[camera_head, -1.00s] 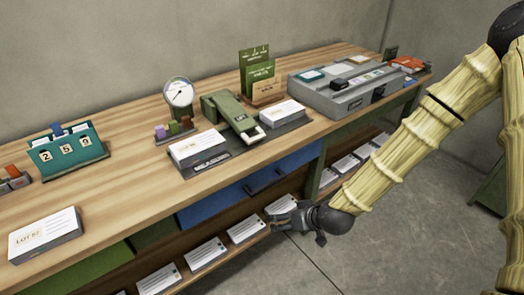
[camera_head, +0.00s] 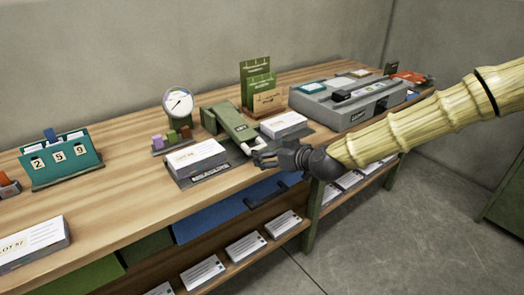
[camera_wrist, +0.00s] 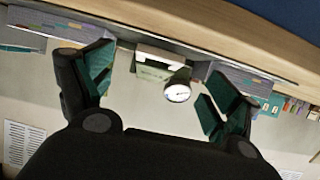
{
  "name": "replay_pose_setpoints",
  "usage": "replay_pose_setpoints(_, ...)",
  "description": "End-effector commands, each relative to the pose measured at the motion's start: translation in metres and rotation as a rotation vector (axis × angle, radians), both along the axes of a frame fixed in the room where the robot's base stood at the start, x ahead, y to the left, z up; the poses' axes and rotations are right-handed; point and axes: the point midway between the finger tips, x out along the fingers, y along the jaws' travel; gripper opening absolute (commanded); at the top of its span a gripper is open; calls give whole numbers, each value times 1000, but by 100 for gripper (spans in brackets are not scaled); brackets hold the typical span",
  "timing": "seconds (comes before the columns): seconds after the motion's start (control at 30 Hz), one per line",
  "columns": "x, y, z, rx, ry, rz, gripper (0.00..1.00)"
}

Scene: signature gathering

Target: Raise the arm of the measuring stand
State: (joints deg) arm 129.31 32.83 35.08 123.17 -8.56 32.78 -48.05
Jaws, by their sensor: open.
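The likely measuring stand (camera_head: 237,127) is a green device on a dark base plate between two stacks of printed cards (camera_head: 196,156) (camera_head: 284,125). Its green arm slopes down toward the table's front edge and ends in a pale handle (camera_head: 247,146). My gripper (camera_head: 261,156) is open at that edge, its fingertips close to the handle; whether they touch it is unclear. In the wrist view, my open fingers (camera_wrist: 158,84) frame a green and white block (camera_wrist: 154,68), apparently the stand's end, and a round white face (camera_wrist: 177,92).
A round dial gauge (camera_head: 178,103) stands behind the left stack, with small coloured blocks at its foot. A green and brown box holder (camera_head: 258,88) and a grey machine (camera_head: 348,100) stand behind and right. A teal number holder (camera_head: 61,160) is left. Card stacks lie on the lower shelf.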

Motion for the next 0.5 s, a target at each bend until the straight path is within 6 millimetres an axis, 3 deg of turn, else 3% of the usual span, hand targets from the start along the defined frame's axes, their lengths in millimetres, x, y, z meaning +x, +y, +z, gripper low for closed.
replay_pose_setpoints(0.3, 32, 24, -17, 0, 1, 1, 89)
replay_pose_setpoints(0.5, 41, 30, -22, 0, 1, 1, 89)
